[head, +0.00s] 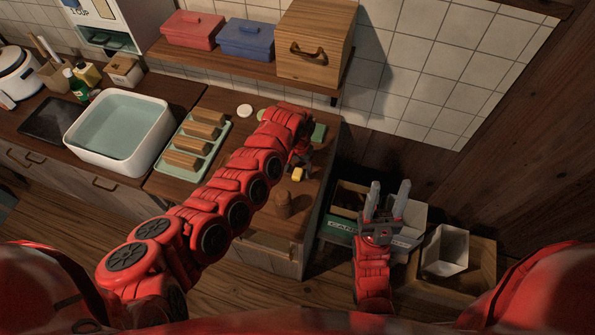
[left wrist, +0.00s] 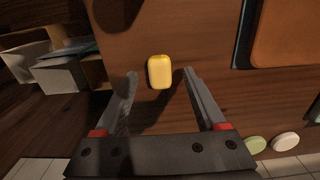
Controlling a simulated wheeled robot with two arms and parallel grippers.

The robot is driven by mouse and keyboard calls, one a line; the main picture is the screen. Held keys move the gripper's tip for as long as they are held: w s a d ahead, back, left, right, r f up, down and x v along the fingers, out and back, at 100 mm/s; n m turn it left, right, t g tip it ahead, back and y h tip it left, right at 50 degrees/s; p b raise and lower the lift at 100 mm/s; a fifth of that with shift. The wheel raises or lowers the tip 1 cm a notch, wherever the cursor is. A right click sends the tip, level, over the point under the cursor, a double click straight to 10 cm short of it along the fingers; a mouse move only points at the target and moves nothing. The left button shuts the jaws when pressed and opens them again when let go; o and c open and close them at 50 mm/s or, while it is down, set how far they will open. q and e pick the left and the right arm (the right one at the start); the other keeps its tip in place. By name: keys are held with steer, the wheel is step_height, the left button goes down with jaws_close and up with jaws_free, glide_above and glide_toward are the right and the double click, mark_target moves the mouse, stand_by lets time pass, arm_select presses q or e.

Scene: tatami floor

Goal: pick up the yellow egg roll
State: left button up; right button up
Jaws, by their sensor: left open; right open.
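The yellow egg roll (head: 297,174) lies on the brown wooden counter (head: 255,206) near its right end. It also shows in the left wrist view (left wrist: 160,72), between and just beyond the fingertips. My left gripper (head: 300,162) is above the counter beside the egg roll, mostly hidden by my red arm in the head view. In the left wrist view my left gripper (left wrist: 160,74) is open and empty, with a finger on each side of the egg roll. My right gripper (head: 389,185) is open and empty, over the boxes at the right.
A pale green tray (head: 158,164) with several brown blocks lies left. A white basin (head: 72,138) is farther left. A wooden shelf (head: 225,66) holds boxes above. Crates (head: 484,262) stand on the floor right.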

arm_select(q)
steer(key=shift+f, duration=0.55)
jaws_close()
steer(key=shift+r, duration=0.15)
